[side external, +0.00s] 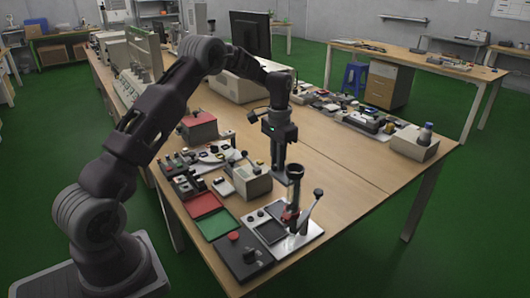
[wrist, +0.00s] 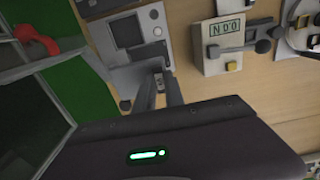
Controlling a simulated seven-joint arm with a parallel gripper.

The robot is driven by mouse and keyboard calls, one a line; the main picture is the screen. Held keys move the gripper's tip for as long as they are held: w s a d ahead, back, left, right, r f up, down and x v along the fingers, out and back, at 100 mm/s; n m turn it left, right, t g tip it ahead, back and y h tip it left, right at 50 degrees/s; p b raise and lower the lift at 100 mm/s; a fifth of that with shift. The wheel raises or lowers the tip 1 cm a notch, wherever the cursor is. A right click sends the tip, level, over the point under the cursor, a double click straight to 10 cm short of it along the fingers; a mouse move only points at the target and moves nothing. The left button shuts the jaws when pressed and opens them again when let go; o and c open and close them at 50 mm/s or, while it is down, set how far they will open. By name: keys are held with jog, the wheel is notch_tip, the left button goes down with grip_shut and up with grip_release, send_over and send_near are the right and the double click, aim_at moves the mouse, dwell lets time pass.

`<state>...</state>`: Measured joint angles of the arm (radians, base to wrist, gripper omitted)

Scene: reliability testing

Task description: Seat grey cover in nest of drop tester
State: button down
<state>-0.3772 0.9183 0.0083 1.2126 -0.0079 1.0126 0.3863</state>
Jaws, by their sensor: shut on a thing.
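My gripper (wrist: 158,80) is shut on a flat grey piece, which looks like the grey cover (wrist: 126,82). In the side view my gripper (side external: 279,170) points down over the table, with a small grey slab at its fingertips. Much of the piece is hidden by the fingers in the wrist view. What looks like the drop tester (side external: 304,241) stands at the near table edge, a pale base plate with a dark upright column, a red part and a lever. A dark rectangular recess (side external: 270,232) lies in its base; I cannot tell whether it is the nest.
A cream box (side external: 254,184) stands left of my gripper; a box with a display (wrist: 224,46) shows in the wrist view. Red (side external: 202,206) and green (side external: 222,225) trays and a black panel (side external: 240,258) lie near the tester.

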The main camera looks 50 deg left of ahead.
notch_tip(320, 180, down, 14)
jog(key=shift+r, duration=0.2)
dwell(0.4)
jog(key=shift+f, duration=0.55)
dwell(1.3)
jog(key=c, duration=1.3)
grip_release()
jog(key=shift+c, duration=0.2)
notch_tip(320, 180, up, 6)
